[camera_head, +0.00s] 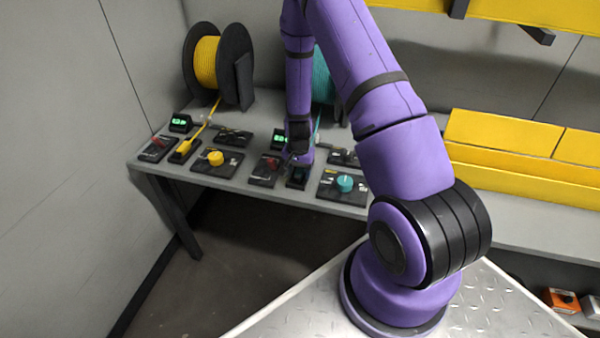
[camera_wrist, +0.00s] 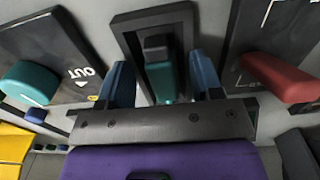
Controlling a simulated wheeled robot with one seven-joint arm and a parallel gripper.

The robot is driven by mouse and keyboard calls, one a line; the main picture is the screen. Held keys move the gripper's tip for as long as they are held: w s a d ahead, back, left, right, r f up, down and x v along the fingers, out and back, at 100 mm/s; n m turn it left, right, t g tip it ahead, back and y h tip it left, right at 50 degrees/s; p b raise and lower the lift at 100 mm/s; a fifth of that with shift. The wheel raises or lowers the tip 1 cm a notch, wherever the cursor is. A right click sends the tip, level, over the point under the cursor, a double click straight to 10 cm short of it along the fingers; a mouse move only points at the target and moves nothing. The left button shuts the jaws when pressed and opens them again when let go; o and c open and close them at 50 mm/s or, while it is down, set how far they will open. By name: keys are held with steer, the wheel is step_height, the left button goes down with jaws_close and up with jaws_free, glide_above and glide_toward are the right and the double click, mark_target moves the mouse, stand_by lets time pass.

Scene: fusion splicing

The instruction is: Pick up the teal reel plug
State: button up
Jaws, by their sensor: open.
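The teal reel plug (camera_wrist: 160,80), with a dark end, shows in the wrist view inside a black rectangular holder (camera_wrist: 128,22). My gripper (camera_wrist: 161,68) is open, with one blue finger on each side of the plug. A gap shows between the plug and each finger, and I cannot tell the exact depth. In the head view my gripper (camera_head: 298,160) is low over the black holder (camera_head: 297,183), and my arm hides the plug there. The teal reel (camera_head: 321,75) stands behind my forearm, partly hidden.
A red lever (camera_head: 272,163) is left of my gripper and a teal knob (camera_head: 345,183) right of it, both on black panels. Further left are a yellow knob (camera_head: 215,158), yellow plug (camera_head: 183,147) and yellow reel (camera_head: 206,62). Yellow bins (camera_head: 500,135) line the right.

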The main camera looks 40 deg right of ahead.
steer(key=c, duration=1.1)
